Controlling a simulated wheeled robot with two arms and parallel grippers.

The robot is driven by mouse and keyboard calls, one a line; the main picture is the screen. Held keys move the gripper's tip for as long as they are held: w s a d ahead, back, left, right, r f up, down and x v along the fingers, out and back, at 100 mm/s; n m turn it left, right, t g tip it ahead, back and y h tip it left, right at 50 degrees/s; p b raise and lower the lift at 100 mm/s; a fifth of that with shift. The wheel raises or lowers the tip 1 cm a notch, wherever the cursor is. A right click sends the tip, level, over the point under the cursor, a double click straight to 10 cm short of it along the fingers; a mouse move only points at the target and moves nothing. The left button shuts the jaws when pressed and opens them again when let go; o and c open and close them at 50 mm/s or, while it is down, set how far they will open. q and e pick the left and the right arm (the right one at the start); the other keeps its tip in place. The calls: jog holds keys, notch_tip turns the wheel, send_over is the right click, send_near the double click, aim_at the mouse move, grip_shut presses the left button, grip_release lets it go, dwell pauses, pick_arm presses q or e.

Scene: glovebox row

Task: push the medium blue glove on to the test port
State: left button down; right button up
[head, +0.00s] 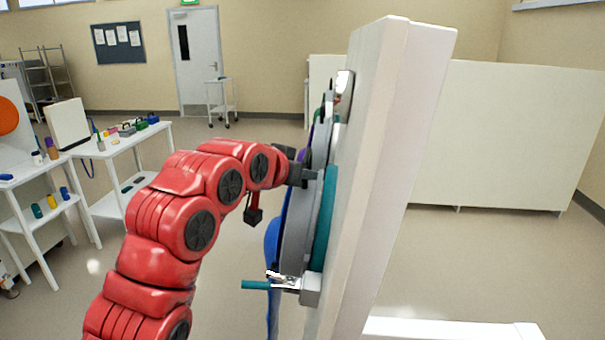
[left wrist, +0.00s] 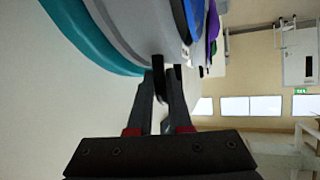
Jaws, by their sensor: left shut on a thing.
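The test port is a grey ring (head: 301,222) with a teal ring (head: 325,220) behind it, mounted on a thick white upright panel (head: 375,150) seen nearly edge-on. A blue glove (head: 272,240) hangs at the port's left side, mostly hidden by the ring and my arm; a blue edge also shows in the left wrist view (left wrist: 193,18). Its seating cannot be told. My left gripper (head: 308,172) is at the grey ring's near side. In the left wrist view its fingers (left wrist: 160,78) are shut on a dark tab (left wrist: 158,66) at the ring's edge. My right gripper is out of view.
A clamp with a teal handle (head: 256,285) juts left below the ring. Something purple (left wrist: 212,25) hangs beyond the blue edge. White tables (head: 110,150) with small items stand at left. A cream partition (head: 500,135) stands behind at right. The floor between is clear.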

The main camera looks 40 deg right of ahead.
pick_arm(q)
jog(key=shift+s+d, duration=0.2)
jog(key=shift+s, duration=0.15)
jog(key=c, duration=0.8)
grip_release()
jog(key=shift+s+d, duration=0.1)
jog(key=shift+o, duration=0.2)
